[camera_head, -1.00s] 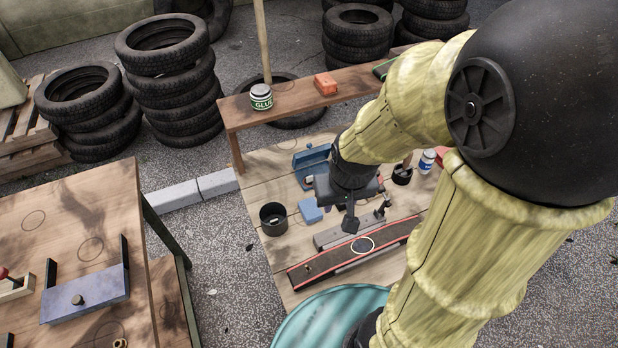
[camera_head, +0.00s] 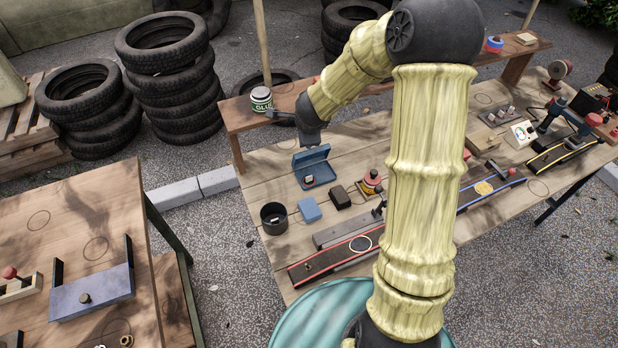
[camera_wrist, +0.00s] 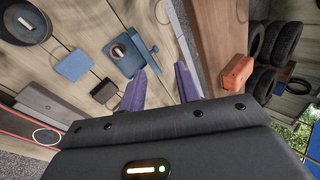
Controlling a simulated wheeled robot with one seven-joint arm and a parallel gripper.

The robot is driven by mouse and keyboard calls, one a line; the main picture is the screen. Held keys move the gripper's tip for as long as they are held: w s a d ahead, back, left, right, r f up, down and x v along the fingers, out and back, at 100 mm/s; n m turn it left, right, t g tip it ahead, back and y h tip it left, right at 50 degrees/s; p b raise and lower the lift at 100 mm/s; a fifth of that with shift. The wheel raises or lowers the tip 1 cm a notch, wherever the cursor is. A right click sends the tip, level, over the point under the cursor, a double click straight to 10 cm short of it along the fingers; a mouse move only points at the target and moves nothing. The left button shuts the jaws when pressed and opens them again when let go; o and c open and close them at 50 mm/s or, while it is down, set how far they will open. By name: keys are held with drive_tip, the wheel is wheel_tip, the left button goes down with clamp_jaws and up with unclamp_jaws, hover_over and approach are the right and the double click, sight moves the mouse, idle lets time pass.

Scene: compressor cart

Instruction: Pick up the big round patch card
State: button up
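My gripper (camera_wrist: 163,72) shows in the wrist view with its two purple fingers apart and nothing between them. In the head view its dark end hangs above the bench, close to the front of the raised shelf. I cannot single out a big round patch card for sure. An open blue box (camera_head: 315,170) with a small pale-topped item in it sits on the bench below; it also shows in the wrist view (camera_wrist: 126,54), left of the fingers. A dark round can (camera_head: 273,218) stands left of it, with something inside that I cannot make out.
A GLUE jar (camera_head: 261,98) stands on the shelf (camera_head: 236,118). A blue block (camera_head: 310,209) and a black block (camera_head: 340,196) lie near the box. A red-edged strip with a pale ring (camera_head: 330,258) lies in front. An orange block (camera_wrist: 236,75) is right of the fingers.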

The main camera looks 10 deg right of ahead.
wheel_tip(320, 180, down, 6)
drive_tip(key=d+m+g+p, duration=0.1)
drive_tip(key=m+g, duration=0.4)
drive_tip(key=m, duration=1)
drive_tip(key=shift+d+g+y+p, duration=0.3)
drive_tip(key=shift+d+p, duration=0.1)
drive_tip(key=shift+d, duration=0.25)
drive_tip(key=p, duration=0.1)
hover_over(309, 177)
drive_tip(key=f, duration=0.8)
drive_tip(key=s+f, duration=0.1)
drive_tip(key=f, duration=0.3)
drive_tip(key=shift+w+f, duration=0.1)
drive_tip(key=shift+f, duration=0.05)
drive_tip(key=f+p, duration=0.1)
drive_tip(key=f, duration=0.1)
drive_tip(key=w+f+p, duration=0.1)
drive_tip(key=f, duration=0.2)
drive_tip(key=shift+c, duration=0.4)
